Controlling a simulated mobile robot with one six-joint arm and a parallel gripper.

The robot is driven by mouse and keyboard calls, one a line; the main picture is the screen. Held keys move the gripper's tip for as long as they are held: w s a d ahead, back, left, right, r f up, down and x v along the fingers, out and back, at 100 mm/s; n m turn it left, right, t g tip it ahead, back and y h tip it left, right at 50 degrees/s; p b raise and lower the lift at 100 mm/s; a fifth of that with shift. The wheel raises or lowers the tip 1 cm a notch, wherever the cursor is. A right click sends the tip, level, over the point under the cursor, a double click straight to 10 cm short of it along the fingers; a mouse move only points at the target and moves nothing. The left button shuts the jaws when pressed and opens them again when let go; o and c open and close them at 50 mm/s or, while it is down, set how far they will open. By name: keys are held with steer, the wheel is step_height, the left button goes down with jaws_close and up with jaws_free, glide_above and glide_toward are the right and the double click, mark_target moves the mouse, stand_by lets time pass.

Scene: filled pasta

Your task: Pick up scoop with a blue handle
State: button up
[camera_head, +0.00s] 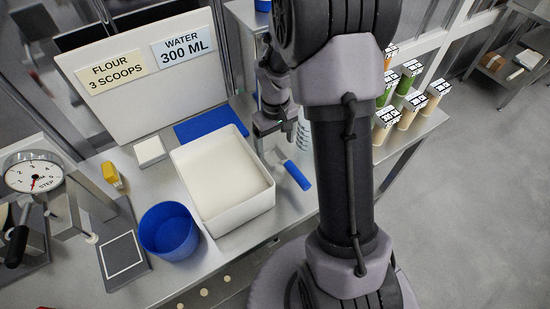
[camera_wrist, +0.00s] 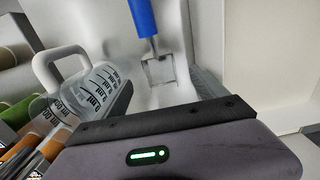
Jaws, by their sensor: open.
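The scoop has a blue handle (camera_head: 295,175) and lies on the steel table, just right of the white flour bin. In the wrist view the blue handle (camera_wrist: 142,16) enters from the top and the small metal scoop head (camera_wrist: 158,70) lies nearer my gripper. My gripper (camera_head: 275,137) is open and empty, pointing down beyond the scoop, on its head side. The wrist view shows the scoop head ahead of the gap between the fingers, with the handle farther off. The scoop is not between the fingers.
A clear measuring jug (camera_wrist: 95,88) stands close beside my gripper. The white bin (camera_head: 241,217) holds pale powder. A blue tub (camera_head: 168,232), a blue mat (camera_head: 208,119) and a dial scale (camera_head: 34,172) are farther left. Labelled containers (camera_head: 407,76) stand at the right.

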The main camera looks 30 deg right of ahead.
mark_target(276, 157)
step_height(276, 157, down, 8)
steer(key=b, duration=0.3)
steer(key=shift+s+r, duration=0.1)
steer(key=shift+r, duration=0.15)
steer(key=shift+d, duration=0.1)
steer(key=c, duration=1.4)
step_height(276, 157, up, 10)
steer(key=p, duration=0.4)
steer(key=shift+c, duration=0.4)
